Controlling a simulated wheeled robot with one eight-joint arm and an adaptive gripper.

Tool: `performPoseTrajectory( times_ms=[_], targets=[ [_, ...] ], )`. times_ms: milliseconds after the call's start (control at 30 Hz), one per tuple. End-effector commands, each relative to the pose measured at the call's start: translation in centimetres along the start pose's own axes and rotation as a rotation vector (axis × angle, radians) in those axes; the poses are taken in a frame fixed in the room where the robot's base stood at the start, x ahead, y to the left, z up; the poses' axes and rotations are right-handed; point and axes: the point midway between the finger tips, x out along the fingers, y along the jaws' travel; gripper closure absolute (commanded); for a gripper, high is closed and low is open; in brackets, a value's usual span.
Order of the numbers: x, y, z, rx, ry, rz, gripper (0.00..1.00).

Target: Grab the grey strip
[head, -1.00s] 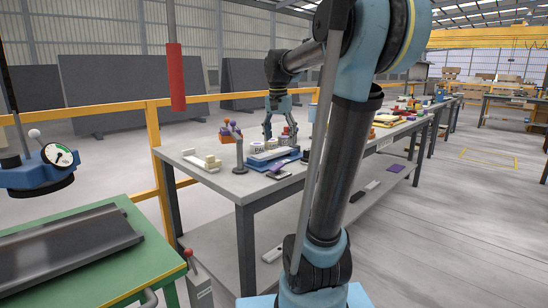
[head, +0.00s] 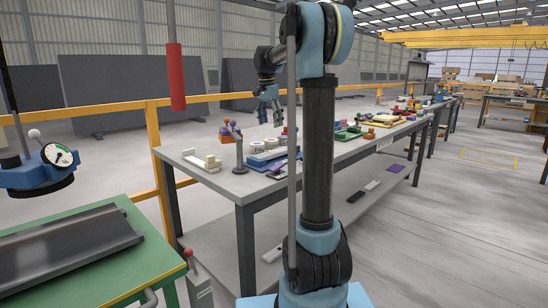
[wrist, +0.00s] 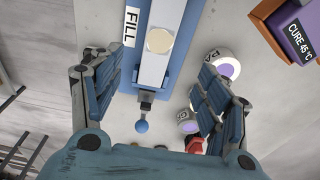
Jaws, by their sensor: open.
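My gripper (head: 269,118) is open and empty above the back of the grey worktable (head: 225,185). In the wrist view its two fingers (wrist: 158,64) stand wide apart over a blue fixture. A pale grey-white bar (wrist: 153,72) lies lengthwise on this blue fixture (wrist: 183,52), with a cream disc (wrist: 160,40) on top of it. The bar lies between the fingers as seen from above, with no contact visible. I cannot tell whether this bar is the grey strip. Pale strips also lie on the lower shelf, one right (head: 372,185) and one near the front (head: 271,254).
A blue ball knob (wrist: 141,126) sticks out from the fixture. A purple and orange box (wrist: 285,30) stands at upper right. A dark strip (head: 356,197) lies on the lower shelf.

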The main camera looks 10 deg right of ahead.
Motion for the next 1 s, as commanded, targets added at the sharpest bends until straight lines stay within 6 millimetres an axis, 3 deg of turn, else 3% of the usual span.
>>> performPoseTrajectory(
  times_ms=[400,733,1000],
  targets=[
    [7.0,0.0,0.0,0.0,0.0,0.0,0.31],
    [9.3,0.0,0.0,-0.001,0.0,0.0,0.31],
    [12.8,-0.1,-0.1,-0.002,0.0,0.0,0.31]
  ],
)
